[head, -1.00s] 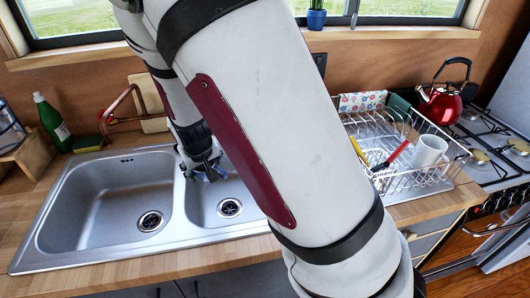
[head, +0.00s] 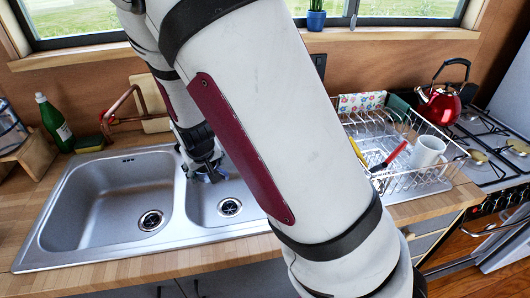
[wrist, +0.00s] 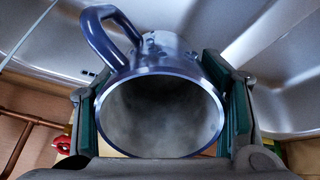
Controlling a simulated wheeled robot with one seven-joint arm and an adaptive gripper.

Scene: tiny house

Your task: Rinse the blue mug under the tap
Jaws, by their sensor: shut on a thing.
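The blue mug (wrist: 157,62) is between the two fingers of my gripper (wrist: 165,115) in the wrist view. The fingers are shut on its sides, its open mouth faces the camera, and its handle points to the upper left. Droplets show on its outer wall, and the inside looks dim and empty. In the head view my gripper (head: 207,165) is over the back left part of the right sink basin (head: 240,207); only a small bluish bit of the mug shows below it. The copper tap (head: 124,101) stands behind the sink, to the left of my gripper. No water stream is visible.
The left basin (head: 110,205) is empty. A green bottle (head: 54,122) and a sponge (head: 89,143) stand at the back left. A wire dish rack (head: 405,183) with a white mug (head: 427,152) is on the right. A red kettle (head: 440,104) is on the stove.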

